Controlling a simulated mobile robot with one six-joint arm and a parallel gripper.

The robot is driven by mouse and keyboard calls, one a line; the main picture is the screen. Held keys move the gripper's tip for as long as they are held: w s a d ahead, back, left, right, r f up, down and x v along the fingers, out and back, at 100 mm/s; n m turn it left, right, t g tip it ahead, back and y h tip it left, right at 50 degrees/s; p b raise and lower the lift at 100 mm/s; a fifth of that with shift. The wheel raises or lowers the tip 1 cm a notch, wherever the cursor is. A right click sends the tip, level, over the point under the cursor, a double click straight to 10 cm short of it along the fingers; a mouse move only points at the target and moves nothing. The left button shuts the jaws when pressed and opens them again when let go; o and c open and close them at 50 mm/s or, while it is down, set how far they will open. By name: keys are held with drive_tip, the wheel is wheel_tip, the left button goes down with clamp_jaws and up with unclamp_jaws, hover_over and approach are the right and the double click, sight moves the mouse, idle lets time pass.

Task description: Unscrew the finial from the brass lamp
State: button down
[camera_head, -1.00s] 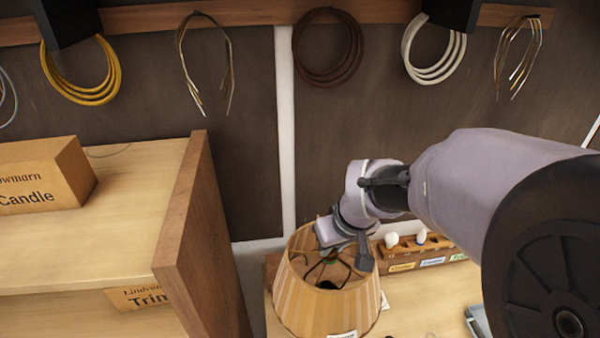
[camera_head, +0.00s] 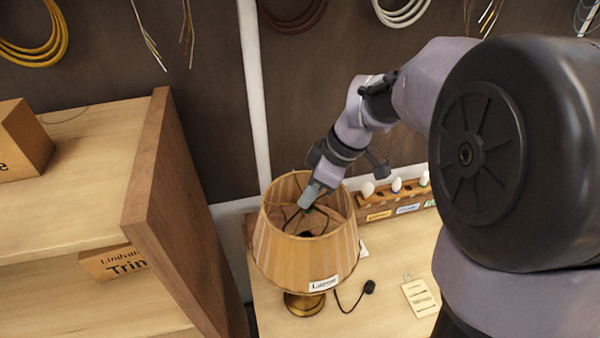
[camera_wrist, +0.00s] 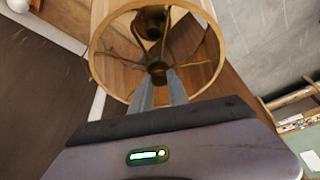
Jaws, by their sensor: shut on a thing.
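The brass lamp stands upright on the bench, its brass base (camera_head: 303,304) showing below a tan pleated shade (camera_head: 290,250) with a paper label. My gripper (camera_head: 307,203) reaches down into the open top of the shade. In the wrist view, both fingers of my gripper (camera_wrist: 160,82) close in on the dark finial (camera_wrist: 156,68) at the hub where the shade's spokes meet. It is shut on the finial, which is small and partly hidden by the fingertips. A brass lamp part (camera_wrist: 150,24) shows deeper inside the shade.
A wooden rack (camera_head: 400,199) with several bulbs stands behind the lamp to the right. A black plug (camera_head: 369,286) on a cord and a paper tag (camera_head: 420,298) lie on the bench (camera_head: 385,262). A wooden shelf unit (camera_head: 165,200) stands close on the left.

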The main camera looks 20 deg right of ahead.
drive_tip(key=n+p, duration=0.1)
drive_tip(key=n, duration=0.1)
drive_tip(key=r+n+g+p, duration=0.1)
drive_tip(key=p, duration=0.1)
drive_tip(key=shift+n, duration=0.4)
drive_tip(key=shift+w+d+n+g+y+p, duration=0.1)
drive_tip(key=shift+n+g+y+p, duration=0.2)
drive_tip(key=shift+n+g+p, duration=0.45)
drive_tip(key=shift+w+f+n+g+p, duration=0.1)
drive_tip(key=shift+f+n+g+p, duration=0.15)
drive_tip(key=shift+n, duration=0.4)
drive_tip(key=shift+w+f+n+p, duration=0.15)
drive_tip(key=shift+n+p, duration=0.15)
drive_tip(key=shift+n, duration=0.3)
drive_tip(key=shift+s+f, duration=0.1)
drive_tip(key=shift+s, duration=0.15)
drive_tip(key=c, duration=1.2)
unclamp_jaws()
drive_tip(key=shift+w, duration=0.1)
